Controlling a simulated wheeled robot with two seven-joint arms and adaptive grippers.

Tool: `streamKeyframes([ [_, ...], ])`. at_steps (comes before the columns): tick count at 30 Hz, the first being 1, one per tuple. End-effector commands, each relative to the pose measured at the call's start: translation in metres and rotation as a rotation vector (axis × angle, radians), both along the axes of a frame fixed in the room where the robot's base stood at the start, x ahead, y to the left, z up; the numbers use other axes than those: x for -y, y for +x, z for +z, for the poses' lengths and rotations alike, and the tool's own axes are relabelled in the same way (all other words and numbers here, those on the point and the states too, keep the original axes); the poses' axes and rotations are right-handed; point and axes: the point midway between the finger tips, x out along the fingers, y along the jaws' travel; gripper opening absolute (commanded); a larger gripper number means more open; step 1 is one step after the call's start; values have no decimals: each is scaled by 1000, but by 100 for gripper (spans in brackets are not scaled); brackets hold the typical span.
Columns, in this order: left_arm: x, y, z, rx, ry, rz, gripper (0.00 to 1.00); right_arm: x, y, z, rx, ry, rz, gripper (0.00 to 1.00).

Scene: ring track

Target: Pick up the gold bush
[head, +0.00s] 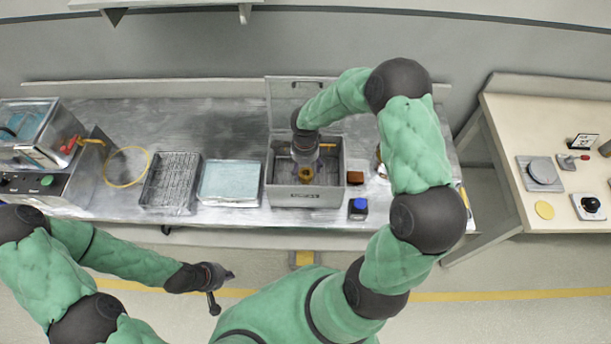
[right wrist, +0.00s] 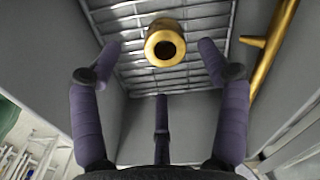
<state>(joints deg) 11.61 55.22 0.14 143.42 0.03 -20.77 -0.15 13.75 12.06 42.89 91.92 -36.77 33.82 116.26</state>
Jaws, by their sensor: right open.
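The gold bush (right wrist: 165,44) is a short gold ring with a dark bore. In the right wrist view it lies on the slatted floor of a grey bin, at the top centre between my open fingers, not touching them. In the head view the bush (head: 306,174) shows inside the grey bin (head: 305,194), just below my right gripper. My right gripper (right wrist: 162,62) is open and empty, reaching down into the bin. My left gripper (head: 222,284) hangs empty in front of the bench; its opening is too small to judge.
A gold rod or pipe (right wrist: 272,45) runs along the bin's right side in the right wrist view. Left of the bin are a blue-topped tray (head: 230,181) and a wire basket (head: 170,181). A blue-capped jar (head: 358,208) and a brown block (head: 355,178) stand close on its right.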

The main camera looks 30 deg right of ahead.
Motion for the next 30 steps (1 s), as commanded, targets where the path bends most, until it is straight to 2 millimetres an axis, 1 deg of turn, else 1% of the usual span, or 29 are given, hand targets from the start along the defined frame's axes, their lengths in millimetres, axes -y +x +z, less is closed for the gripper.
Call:
streamKeyframes([
  [5, 0, 0, -3, 0, 0, 0, 0, 2, 1, -16, -2, -1, -1, 76],
  [9, 0, 0, -6, 0, 0, 0, 0, 5, 4, -37, -2, 0, 0, 76],
  [12, 0, 0, -8, 0, 0, 0, 0, 5, 4, -49, -1, 0, 0, 76],
  [16, 0, 0, -9, 0, 0, 0, 0, 5, 4, -55, 0, 0, 0, 76],
  [22, 0, 0, -8, 0, 0, 0, 0, 5, 4, -55, 1, 0, 0, 76],
  [23, 0, 0, -8, 0, 0, 0, 0, 5, 4, -55, 1, 0, 0, 73],
  [24, 0, 0, -8, 0, 0, 0, 0, 5, 4, -55, 1, 0, 0, 62],
  [26, 0, 0, -8, 0, 0, 0, 0, 5, 4, -55, 1, 0, 0, 45],
  [27, 0, 0, -8, 0, 0, 0, 0, 5, 4, -55, 1, 0, 0, 33],
  [29, 0, 0, -8, 0, 0, 0, 0, 5, 4, -55, 1, 0, 0, 16],
  [30, 0, 0, -8, 0, 0, 0, 0, 5, 4, -55, 1, 0, 0, 5],
])
